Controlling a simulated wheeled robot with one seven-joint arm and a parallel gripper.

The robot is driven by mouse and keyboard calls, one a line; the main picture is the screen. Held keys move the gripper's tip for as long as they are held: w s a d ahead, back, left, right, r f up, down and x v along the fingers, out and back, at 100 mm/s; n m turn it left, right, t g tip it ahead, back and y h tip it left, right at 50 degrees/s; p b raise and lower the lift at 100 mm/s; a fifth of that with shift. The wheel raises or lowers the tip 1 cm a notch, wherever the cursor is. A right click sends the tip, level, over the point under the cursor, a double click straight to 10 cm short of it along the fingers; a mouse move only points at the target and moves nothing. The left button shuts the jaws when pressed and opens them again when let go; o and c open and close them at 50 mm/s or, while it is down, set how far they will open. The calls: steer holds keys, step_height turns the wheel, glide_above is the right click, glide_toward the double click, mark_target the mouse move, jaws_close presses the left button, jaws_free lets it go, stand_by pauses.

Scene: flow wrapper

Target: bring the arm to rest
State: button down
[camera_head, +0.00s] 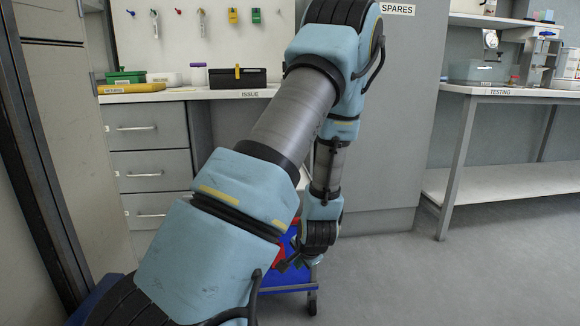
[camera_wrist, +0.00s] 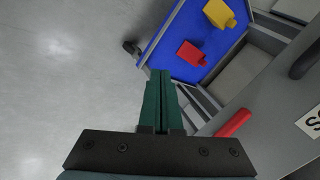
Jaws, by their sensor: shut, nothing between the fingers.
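My arm reaches across the middle of the head view, bent with its last links pointing down. My gripper (camera_head: 290,264) hangs low at the end of it, partly hidden behind my arm. In the wrist view my gripper (camera_wrist: 160,75) shows two dark green fingers side by side, shut with nothing between them. It is above and beside a blue-topped cart (camera_wrist: 165,55), apart from the things on it.
On the cart lie a red piece (camera_wrist: 191,54) and a yellow piece (camera_wrist: 219,14). A grey cabinet marked SPARES (camera_head: 395,110) stands behind. An ISSUE counter (camera_head: 225,94) is at left, a TESTING bench (camera_head: 500,92) at right. The floor (camera_head: 400,280) at right is clear.

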steer(key=s+a+r+n+g+h, duration=0.1)
steer(key=s+a+r+n+g, duration=0.1)
steer(key=s+a+r+n, duration=0.45)
steer(key=s+a+r+n+g+h, duration=0.1)
steer(key=s+a+r+n+g, duration=0.2)
steer(key=s+r, duration=0.6)
step_height(320, 180, up, 38)
steer(key=w+p, duration=0.2)
steer(key=p, duration=3.3)
steer(key=shift+w+d+f, duration=0.15)
steer(key=shift+d, duration=0.05)
steer(key=shift+a, duration=0.1)
